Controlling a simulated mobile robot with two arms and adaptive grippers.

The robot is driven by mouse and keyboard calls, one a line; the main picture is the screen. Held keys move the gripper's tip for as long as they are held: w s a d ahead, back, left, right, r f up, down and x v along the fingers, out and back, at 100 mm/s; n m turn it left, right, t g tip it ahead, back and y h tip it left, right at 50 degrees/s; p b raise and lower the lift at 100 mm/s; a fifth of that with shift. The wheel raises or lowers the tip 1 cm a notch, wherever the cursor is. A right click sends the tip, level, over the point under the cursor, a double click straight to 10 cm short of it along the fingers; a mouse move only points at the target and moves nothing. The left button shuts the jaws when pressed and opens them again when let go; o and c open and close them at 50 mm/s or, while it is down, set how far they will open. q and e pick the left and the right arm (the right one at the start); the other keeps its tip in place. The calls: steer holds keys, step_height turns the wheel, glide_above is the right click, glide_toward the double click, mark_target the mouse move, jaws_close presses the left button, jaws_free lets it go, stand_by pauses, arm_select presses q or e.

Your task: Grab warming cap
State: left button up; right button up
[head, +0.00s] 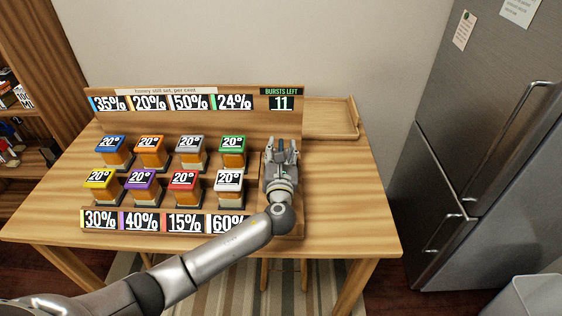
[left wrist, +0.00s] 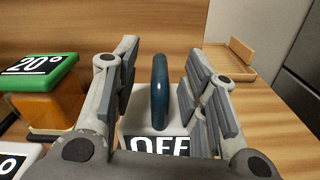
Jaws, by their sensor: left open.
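The warming cap, a pale block with an "OFF" label and an upright dark blue loop handle (left wrist: 160,95), shows in the left wrist view. My left gripper (head: 281,150) is over the right end of the wooden rack in the head view and hides the cap there. In the left wrist view the gripper's fingers (left wrist: 163,58) are open, one on each side of the handle, with gaps to it. The lower part of the cap is hidden by the gripper. My right gripper is not in view.
Several honey jars with coloured "20°" lids, such as the green-lidded jar (head: 232,150), stand in two rows left of the gripper. A percent board (head: 200,123) rises behind. An empty wooden tray (head: 333,133) lies behind right. The table's right side (head: 345,200) is clear.

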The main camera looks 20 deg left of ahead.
arm_select(q)
steer(key=shift+x, duration=0.9)
jaws_close()
